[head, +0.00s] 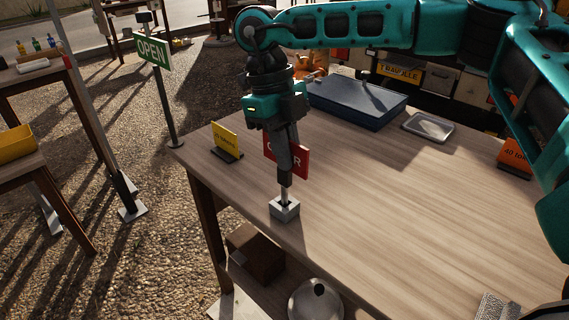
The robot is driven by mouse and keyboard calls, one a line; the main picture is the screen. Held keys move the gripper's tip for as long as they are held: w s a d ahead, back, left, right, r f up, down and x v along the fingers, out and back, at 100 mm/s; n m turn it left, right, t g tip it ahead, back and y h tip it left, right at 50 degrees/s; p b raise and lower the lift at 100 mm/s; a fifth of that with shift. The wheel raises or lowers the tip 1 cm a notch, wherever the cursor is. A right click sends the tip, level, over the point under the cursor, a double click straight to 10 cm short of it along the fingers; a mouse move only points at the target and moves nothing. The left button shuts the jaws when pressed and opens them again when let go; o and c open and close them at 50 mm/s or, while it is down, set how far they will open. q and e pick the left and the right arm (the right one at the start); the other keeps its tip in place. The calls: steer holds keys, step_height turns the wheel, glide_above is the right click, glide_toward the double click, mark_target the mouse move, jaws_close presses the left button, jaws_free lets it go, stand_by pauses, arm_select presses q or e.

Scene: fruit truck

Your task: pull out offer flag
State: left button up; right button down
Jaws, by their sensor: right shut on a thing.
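The offer flag (299,161) is a red sign with white letters, partly hidden behind my gripper's fingers. Its thin pole goes down into a small grey square base (285,209) near the front left edge of the wooden table (400,210). My right gripper (285,180) points down from above and is shut on the flag's pole just over the base. The pole is upright, and its lower end still shows at the base. My left gripper is not in view.
A yellow sign (228,141) stands left of the flag. A blue case (355,100), a metal tray (428,126) and an orange sign (515,157) are toward the back and right. The table's middle is clear. A green OPEN sign (153,50) stands on the gravel.

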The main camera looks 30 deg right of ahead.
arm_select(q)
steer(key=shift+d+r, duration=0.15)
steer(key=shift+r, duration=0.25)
arm_select(e)
steer(key=shift+r, duration=0.35)
arm_select(q)
steer(key=shift+p, duration=0.3)
